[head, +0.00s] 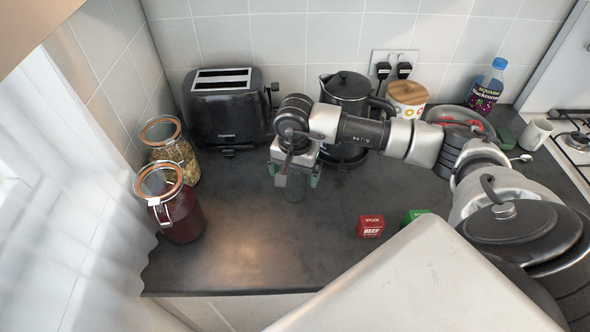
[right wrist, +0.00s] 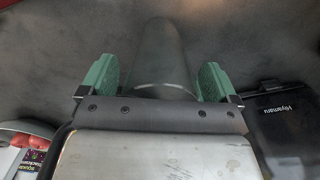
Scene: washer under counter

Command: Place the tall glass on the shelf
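The tall glass (head: 294,190) is clear and stands on the dark counter in the head view, mostly hidden by my right gripper. In the right wrist view the tall glass (right wrist: 164,62) lies between the two green finger pads. My right gripper (head: 293,177) points down over it; its fingers (right wrist: 157,80) are apart, with a visible gap on the left side of the glass and a narrower one on the right. My left gripper is not in view. I cannot make out a shelf in these frames.
A black toaster (head: 226,106) and two jars, one of red contents (head: 180,215), stand to the left. A black kettle (head: 346,90) is close behind my right arm. A red stock box (head: 370,227) lies to the right. The front-left counter is clear.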

